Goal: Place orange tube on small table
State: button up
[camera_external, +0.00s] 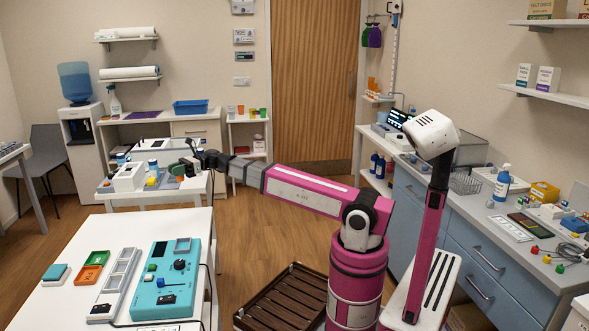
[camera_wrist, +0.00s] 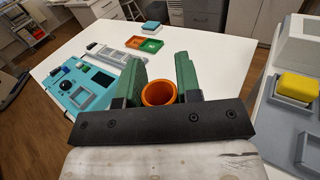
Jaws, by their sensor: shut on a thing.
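My gripper (camera_wrist: 162,62) has two green fingers, shut on an orange tube (camera_wrist: 158,93) with a round open top. The tube sits between the fingers in the wrist view, in front of a white tabletop in the picture. In the external view my arm reaches left and my gripper (camera_external: 192,160) is above or beside the right end of the middle white table (camera_external: 150,198). A larger white table (camera_external: 60,306) stands at the front left. I cannot tell which table the task calls small.
The front white table holds a teal device (camera_external: 172,283), a grey rack (camera_external: 116,285) and green and orange trays (camera_external: 88,275). A grey unit with a yellow block (camera_wrist: 298,87) is close at right in the wrist view. A brown slatted crate (camera_external: 285,302) is on the floor.

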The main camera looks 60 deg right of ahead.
jog(key=s+a+n+g, duration=0.2)
jog(key=s+a+g, duration=0.15)
jog(key=a, duration=0.85)
jog(key=s+a+n+g, duration=0.2)
jog(key=s+a, duration=0.3)
jog(key=a, duration=0.7)
jog(key=s+a+n+g, duration=0.2)
jog(key=s+a+g, duration=0.15)
jog(key=a, duration=0.75)
jog(key=shift+m+t, duration=0.3)
jog(key=w+d+f, duration=0.1)
jog(key=w+f, duration=0.2)
jog(key=f, duration=0.1)
jog(key=w+d+f, duration=0.1)
jog(key=w+f, duration=0.6)
jog(key=f, duration=0.1)
jog(key=shift+w+d, duration=0.4)
jog(key=shift+f, duration=2.15)
jog(key=o, duration=0.9)
jog(key=shift+f, duration=0.1)
